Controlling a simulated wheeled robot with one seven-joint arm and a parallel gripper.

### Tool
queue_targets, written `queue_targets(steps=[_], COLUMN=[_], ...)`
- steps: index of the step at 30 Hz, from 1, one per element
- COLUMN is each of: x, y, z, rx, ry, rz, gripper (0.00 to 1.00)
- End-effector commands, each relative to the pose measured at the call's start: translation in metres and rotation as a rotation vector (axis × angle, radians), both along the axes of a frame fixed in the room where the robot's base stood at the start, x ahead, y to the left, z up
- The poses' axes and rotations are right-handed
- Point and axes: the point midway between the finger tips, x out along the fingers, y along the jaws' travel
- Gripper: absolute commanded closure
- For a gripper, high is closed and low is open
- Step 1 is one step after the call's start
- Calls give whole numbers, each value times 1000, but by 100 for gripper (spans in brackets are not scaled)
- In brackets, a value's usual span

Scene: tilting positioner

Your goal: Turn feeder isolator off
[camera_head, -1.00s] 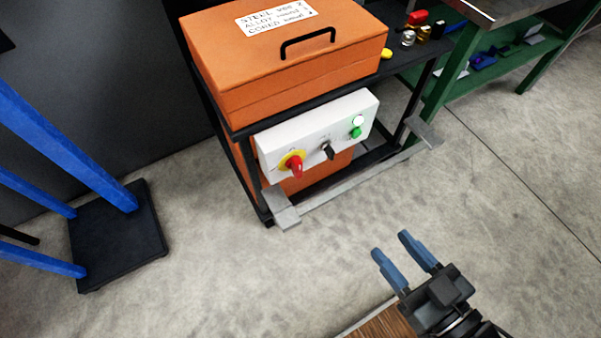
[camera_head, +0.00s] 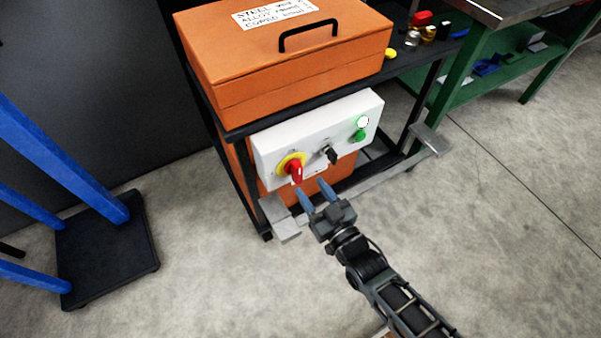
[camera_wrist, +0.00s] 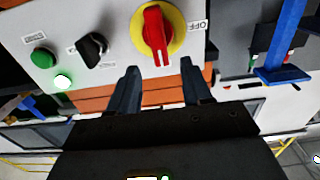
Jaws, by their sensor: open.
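The feeder isolator (camera_head: 296,172) is a red rotary handle on a yellow round plate, at the left of a white control panel (camera_head: 345,122). It also shows in the wrist view (camera_wrist: 155,34), its red handle lying along the picture's vertical, with an "OFF" label (camera_wrist: 199,26) beside the yellow plate. My gripper (camera_head: 315,188) is open and empty, just below and in front of the panel. In the wrist view its two blue-grey fingers (camera_wrist: 160,80) point toward the handle, apart from it. Neither finger appears to touch it.
A black selector knob (camera_head: 330,154), a green button (camera_head: 359,136) and a lit lamp (camera_head: 362,122) sit right of the isolator. An orange box (camera_head: 285,65) stands above on the dark cart. A grey bar (camera_head: 375,180) runs low in front.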

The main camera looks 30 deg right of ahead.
Motion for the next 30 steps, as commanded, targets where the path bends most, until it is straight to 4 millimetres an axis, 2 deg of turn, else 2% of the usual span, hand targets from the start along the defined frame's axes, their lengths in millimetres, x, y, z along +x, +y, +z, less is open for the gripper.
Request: queue_targets(steps=[6,12,23,30], x=[36,57,62,62], y=[0,0,0,0], z=[2,1,1,1], rx=[0,0,0,0], ry=[-2,-2,-1,-1], rz=[1,1,0,0], gripper=[51,51,51,72])
